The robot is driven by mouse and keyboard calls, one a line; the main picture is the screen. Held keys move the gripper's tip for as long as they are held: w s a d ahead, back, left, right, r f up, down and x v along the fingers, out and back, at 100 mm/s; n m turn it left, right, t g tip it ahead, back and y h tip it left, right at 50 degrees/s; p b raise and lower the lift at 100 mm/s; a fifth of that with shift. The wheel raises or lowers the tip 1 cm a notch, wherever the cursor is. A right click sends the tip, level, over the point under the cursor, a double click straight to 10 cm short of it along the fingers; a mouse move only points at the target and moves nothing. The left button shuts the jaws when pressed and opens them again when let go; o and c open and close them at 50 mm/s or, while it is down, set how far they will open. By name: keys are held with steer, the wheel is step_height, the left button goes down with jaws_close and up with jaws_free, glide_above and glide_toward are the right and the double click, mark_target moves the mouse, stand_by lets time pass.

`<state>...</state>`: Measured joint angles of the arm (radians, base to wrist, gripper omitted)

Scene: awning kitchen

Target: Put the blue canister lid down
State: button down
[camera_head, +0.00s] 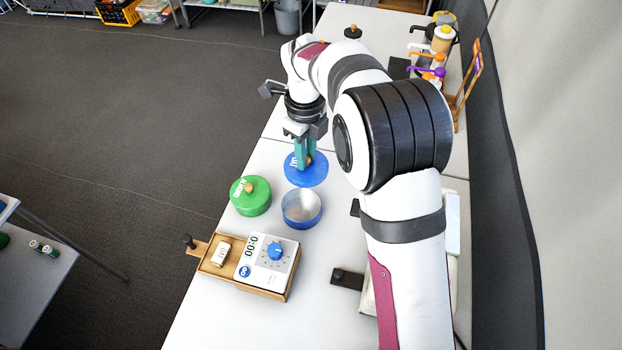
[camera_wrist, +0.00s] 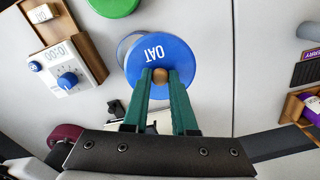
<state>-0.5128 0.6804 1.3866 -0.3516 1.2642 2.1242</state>
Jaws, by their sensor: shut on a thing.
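The blue canister lid (camera_head: 292,174) is a flat blue disc with white lettering and a wooden knob. My gripper (camera_head: 306,162) is shut on the knob from above. In the wrist view the green fingers (camera_wrist: 160,77) close on both sides of the knob, and the lid (camera_wrist: 152,52) spreads out beyond them. The open blue canister (camera_head: 302,210) stands just in front of the lid in the head view, uncovered, with its pale inside showing. In the wrist view the lid hides most of it. I cannot tell whether the lid touches the table.
A green lidded canister (camera_head: 250,196) stands left of the blue canister. A wooden tray (camera_head: 206,268) with a white timer (camera_head: 266,262) lies in front. Black brackets (camera_head: 347,279) are to the right. Bottles with pump tops (camera_head: 443,38) stand at the back right.

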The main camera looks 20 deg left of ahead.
steer(key=w+d+f, duration=0.2)
steer(key=w+f, duration=0.1)
steer(key=w, duration=0.4)
step_height(320, 180, down, 10)
steer(key=shift+w+a+f, duration=0.1)
steer(key=shift+w+a, duration=0.05)
steer(key=c, duration=0.7)
jaws_free()
